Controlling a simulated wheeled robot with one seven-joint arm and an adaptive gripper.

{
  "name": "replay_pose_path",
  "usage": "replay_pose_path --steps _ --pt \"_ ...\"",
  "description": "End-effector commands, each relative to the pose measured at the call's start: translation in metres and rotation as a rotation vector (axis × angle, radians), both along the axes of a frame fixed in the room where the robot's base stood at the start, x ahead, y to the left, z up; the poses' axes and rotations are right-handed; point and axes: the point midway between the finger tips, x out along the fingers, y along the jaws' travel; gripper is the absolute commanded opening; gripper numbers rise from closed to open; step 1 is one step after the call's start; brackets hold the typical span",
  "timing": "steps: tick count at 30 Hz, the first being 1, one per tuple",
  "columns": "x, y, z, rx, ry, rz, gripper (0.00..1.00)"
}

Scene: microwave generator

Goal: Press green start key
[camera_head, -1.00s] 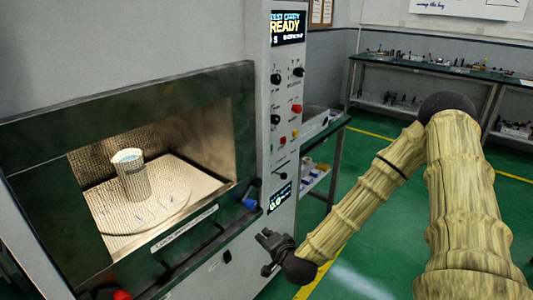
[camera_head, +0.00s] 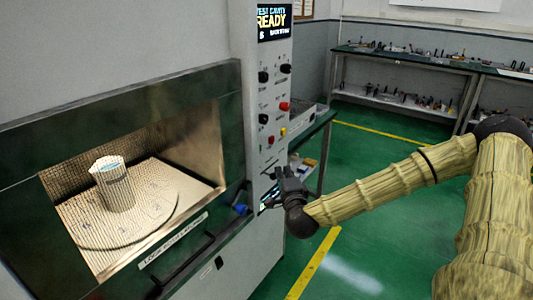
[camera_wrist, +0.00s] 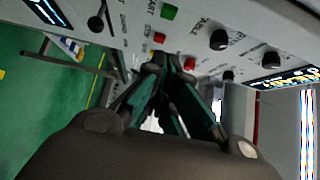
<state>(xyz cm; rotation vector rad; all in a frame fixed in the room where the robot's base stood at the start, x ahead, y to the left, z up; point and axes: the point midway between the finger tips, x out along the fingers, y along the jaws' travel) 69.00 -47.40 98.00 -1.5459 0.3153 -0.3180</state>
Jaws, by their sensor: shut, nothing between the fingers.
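The green start key (camera_wrist: 169,11) is a small square at the top of the wrist view, on the grey control panel (camera_wrist: 130,15). My gripper (camera_wrist: 165,62) is shut and empty. In that view its fingertips are below the green key, beside a small red key (camera_wrist: 159,37) and a round red button (camera_wrist: 190,63). In the head view my gripper (camera_head: 283,182) is in front of the lower part of the panel (camera_head: 270,50), below its small coloured keys, and hides part of it. Whether the fingertips touch the panel cannot be told.
The open microwave cavity (camera_head: 205,130) at left holds a beige cup (camera_head: 114,188) on a turntable (camera_head: 150,220). The panel's upper display (camera_head: 273,20) reads READY. Black knobs (camera_head: 263,77) stick out of the panel. Benches stand behind; green floor at right is clear.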

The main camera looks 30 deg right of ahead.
Motion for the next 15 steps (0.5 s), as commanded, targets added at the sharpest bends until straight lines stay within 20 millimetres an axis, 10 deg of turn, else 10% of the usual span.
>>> replay_pose_path --steps 15 --pt "0.021 0.003 0.0 -0.002 0.003 0.013 0.0"
